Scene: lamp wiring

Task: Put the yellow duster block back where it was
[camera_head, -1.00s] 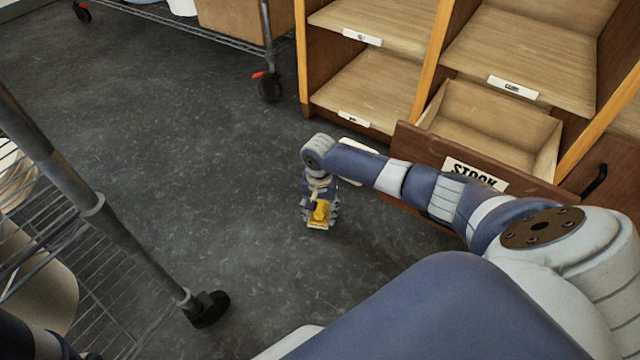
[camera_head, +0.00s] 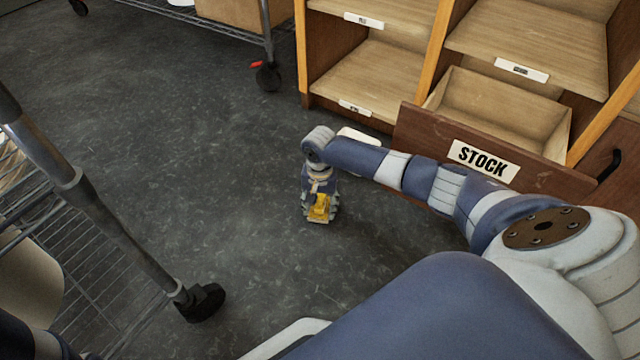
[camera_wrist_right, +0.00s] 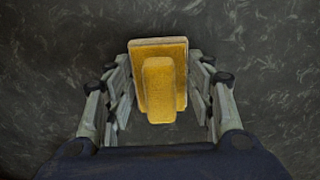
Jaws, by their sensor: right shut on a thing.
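The yellow duster block (camera_head: 320,208) is between the fingers of my right gripper (camera_head: 319,214), which is shut on it. In the right wrist view the block (camera_wrist_right: 159,85) is a yellow slab with a raised yellow grip, with the fingers of my right gripper (camera_wrist_right: 159,95) along both its sides. Dark floor shows behind it. I cannot tell the block's exact height above the floor. My left gripper is not in view.
A wooden shelf unit (camera_head: 365,85) stands at the back right, with an open, empty-looking drawer marked STOCK (camera_head: 483,160). A wire rack on casters (camera_head: 95,215) stands at the left, and another wheeled rack (camera_head: 268,45) at the back. The floor (camera_head: 190,130) between them is clear.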

